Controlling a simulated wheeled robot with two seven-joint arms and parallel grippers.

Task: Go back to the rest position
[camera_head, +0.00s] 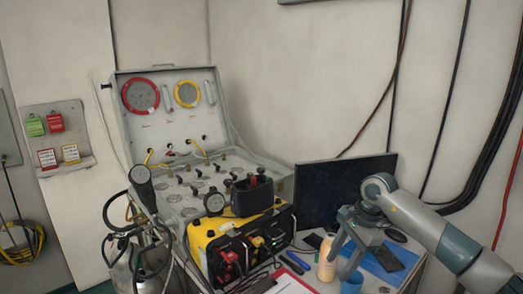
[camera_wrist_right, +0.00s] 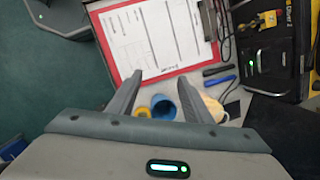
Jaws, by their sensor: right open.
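My right arm comes in from the right in the head view, with its gripper (camera_head: 344,264) pointing down over the right part of the table. In the right wrist view the two fingers of this gripper (camera_wrist_right: 160,78) stand apart with nothing between their tips. A cream bottle (camera_head: 326,262) stands beside the fingers, partly hidden in the wrist view. I cannot tell whether the fingers touch either one. My left gripper is not in view.
A yellow and black case (camera_head: 207,240) stands left of the gripper, before the open air panel (camera_head: 163,115). A dark monitor (camera_head: 322,188) is behind the gripper. A clipboard (camera_wrist_right: 124,12) and pens (camera_wrist_right: 222,80) lie near. Gas cylinders (camera_head: 140,265) stand at left.

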